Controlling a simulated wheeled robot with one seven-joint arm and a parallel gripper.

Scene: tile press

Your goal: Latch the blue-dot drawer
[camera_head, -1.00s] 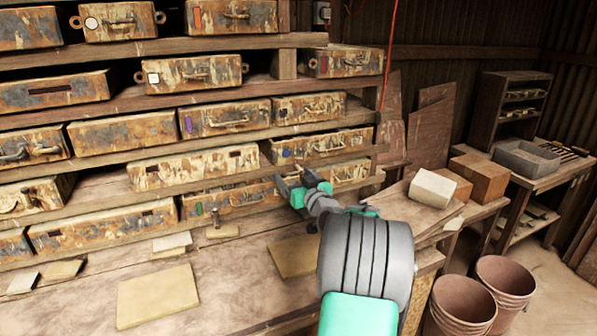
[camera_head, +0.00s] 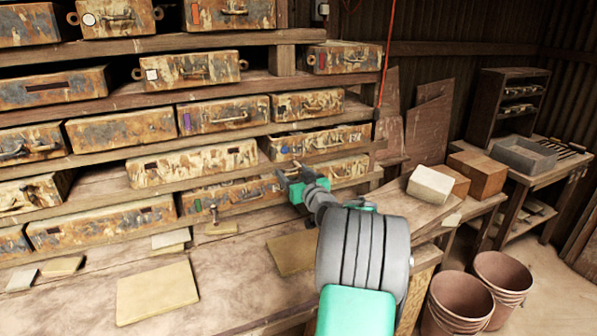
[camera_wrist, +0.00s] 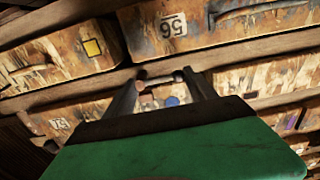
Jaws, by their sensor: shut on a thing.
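The blue-dot drawer (camera_head: 345,139) is a rusty, mottled case with a dark handle on the shelf right of centre in the head view. Its blue dot is at the left of its front; the dot also shows between my fingers in the wrist view (camera_wrist: 172,101). My gripper (camera_head: 292,177) is at the drawer's lower left, just below the dot. Its fingers stand apart, shut on a small pale bar (camera_wrist: 160,78) seen between the tips in the wrist view. What the bar belongs to is unclear. I cannot tell whether the drawer is fully in.
Similar drawers fill the shelves around it, including one marked 56 (camera_wrist: 172,26) and one with a yellow mark (camera_wrist: 92,48) in the wrist view. Flat tiles (camera_head: 157,292) lie on the bench below. Boxes (camera_head: 478,173) and buckets (camera_head: 460,300) stand at the right.

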